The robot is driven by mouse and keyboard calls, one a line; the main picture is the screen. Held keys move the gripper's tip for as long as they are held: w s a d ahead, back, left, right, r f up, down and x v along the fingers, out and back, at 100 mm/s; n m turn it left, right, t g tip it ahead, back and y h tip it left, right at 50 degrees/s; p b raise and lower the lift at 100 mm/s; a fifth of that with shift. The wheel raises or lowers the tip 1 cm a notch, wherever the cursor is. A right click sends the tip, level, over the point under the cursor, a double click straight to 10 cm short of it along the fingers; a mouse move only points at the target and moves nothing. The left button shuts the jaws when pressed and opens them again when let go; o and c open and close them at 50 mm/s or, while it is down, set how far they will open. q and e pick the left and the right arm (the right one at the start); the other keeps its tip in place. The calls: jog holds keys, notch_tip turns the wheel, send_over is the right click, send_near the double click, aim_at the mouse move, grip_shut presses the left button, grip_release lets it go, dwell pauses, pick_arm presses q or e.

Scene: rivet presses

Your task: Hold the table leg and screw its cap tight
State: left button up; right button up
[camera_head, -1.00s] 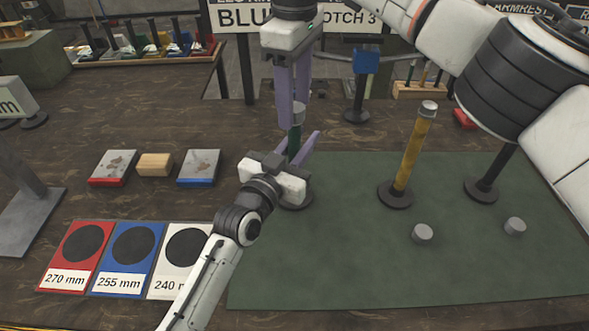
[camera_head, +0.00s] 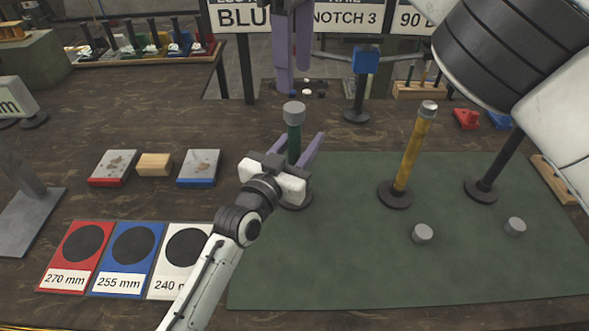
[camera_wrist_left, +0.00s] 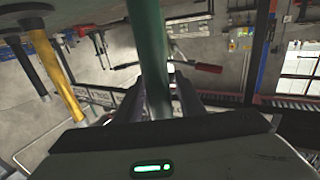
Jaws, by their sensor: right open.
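The green table leg (camera_head: 294,143) stands upright in a dark round base (camera_head: 296,203), with a grey cap (camera_head: 293,113) on its top. My left gripper (camera_head: 301,143) is shut around the leg below the cap. The left wrist view shows the green leg (camera_wrist_left: 150,60) between the two fingers (camera_wrist_left: 161,92). My right gripper (camera_head: 292,88) is open and empty, pointing down above and behind the cap, apart from it. Its upper part is cut off by the frame. Whether the cap is tight cannot be seen.
A yellow leg (camera_head: 410,155) with a cap and a black post (camera_head: 496,165) stand on the green mat (camera_head: 330,270). Two loose grey caps (camera_head: 422,233) (camera_head: 515,226) lie in front. Coloured length cards (camera_head: 125,285) and blocks (camera_head: 154,164) lie left. A blue-topped stand (camera_head: 366,60) is behind.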

aim_at(291, 156)
pick_arm(q)
jog(key=shift+o, duration=0.4)
jog(key=shift+s, duration=0.1)
jog(key=v, duration=1)
jog(key=shift+s, duration=0.1)
